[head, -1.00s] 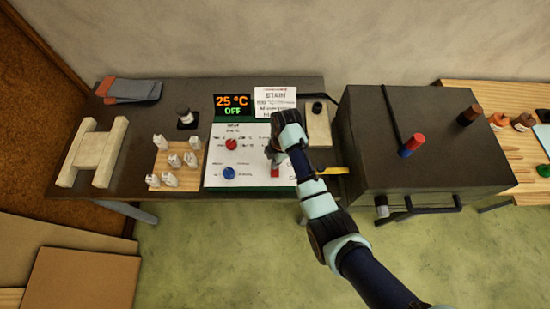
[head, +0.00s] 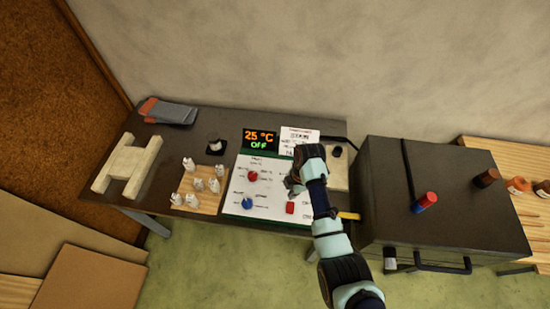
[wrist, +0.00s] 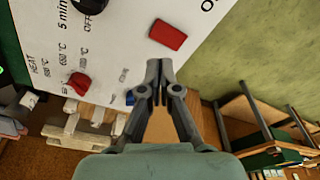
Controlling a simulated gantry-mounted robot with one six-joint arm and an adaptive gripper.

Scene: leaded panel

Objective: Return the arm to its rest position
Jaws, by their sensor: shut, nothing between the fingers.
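My gripper (head: 293,190) is over the right part of the white control panel (head: 240,208) in the head view, partly hidden by my own wrist. In the wrist view my gripper (wrist: 157,66) has its fingers together with nothing between them. The panel (wrist: 118,35) carries a red rectangular button (wrist: 167,35), just beyond the fingertips in the wrist view; the button (head: 290,208) also shows in the head view. A red knob (head: 252,175) and a blue knob (head: 247,203) are on the panel. The display (head: 260,140) reads 25 °C and OFF.
A dark box-shaped kiln (head: 445,200) with a front handle stands right of the panel, with a red and blue cylinder (head: 425,202) on top. Left of the panel are small white pieces on a wooden board (head: 205,202) and a pale H-shaped block (head: 128,165).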

